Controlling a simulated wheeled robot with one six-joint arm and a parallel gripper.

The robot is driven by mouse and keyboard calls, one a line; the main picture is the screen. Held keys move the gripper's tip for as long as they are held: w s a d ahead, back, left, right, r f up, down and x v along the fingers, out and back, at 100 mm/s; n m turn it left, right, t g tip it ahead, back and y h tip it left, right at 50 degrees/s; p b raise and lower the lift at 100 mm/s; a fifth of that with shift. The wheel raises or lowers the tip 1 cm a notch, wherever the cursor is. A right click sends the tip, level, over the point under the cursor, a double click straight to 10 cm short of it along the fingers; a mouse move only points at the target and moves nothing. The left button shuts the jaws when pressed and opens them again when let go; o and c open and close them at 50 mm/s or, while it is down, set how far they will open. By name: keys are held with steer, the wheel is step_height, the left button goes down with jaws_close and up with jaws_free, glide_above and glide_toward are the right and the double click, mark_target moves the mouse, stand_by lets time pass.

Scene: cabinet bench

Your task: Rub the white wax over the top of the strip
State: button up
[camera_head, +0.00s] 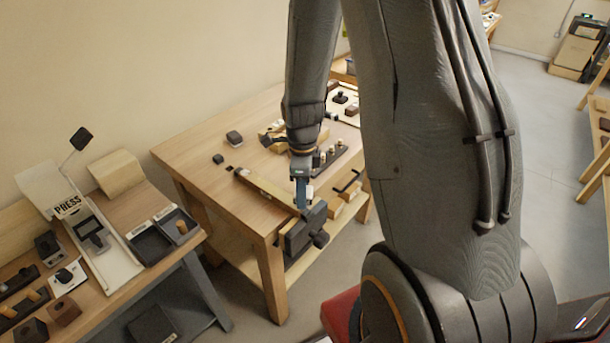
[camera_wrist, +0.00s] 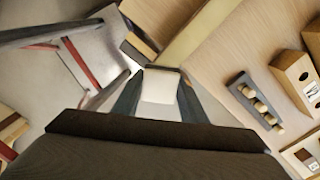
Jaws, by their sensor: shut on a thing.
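My gripper (camera_head: 301,203) points down over the near corner of the wooden bench, close to the vise end of the strip. In the wrist view my gripper (camera_wrist: 160,92) has its two fingers shut on the white wax (camera_wrist: 160,86), a pale block. The strip (camera_head: 262,189) is a long, pale wooden bar lying along the bench edge, its near end by the dark vise (camera_head: 306,230). In the wrist view the strip (camera_wrist: 198,32) runs up and right from just beyond the wax. Whether the wax touches the strip I cannot tell.
A dark holder with several wooden pegs (camera_wrist: 256,102) stands right of the strip. Wooden blocks (camera_wrist: 296,78) are farther right. A small dark block (camera_head: 234,137) lies at the back of the bench. A second bench with a press (camera_head: 90,232) and trays stands at the left.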

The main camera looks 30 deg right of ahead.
steer(key=shift+r+p, duration=1.4)
steer(key=shift+r, duration=1.25)
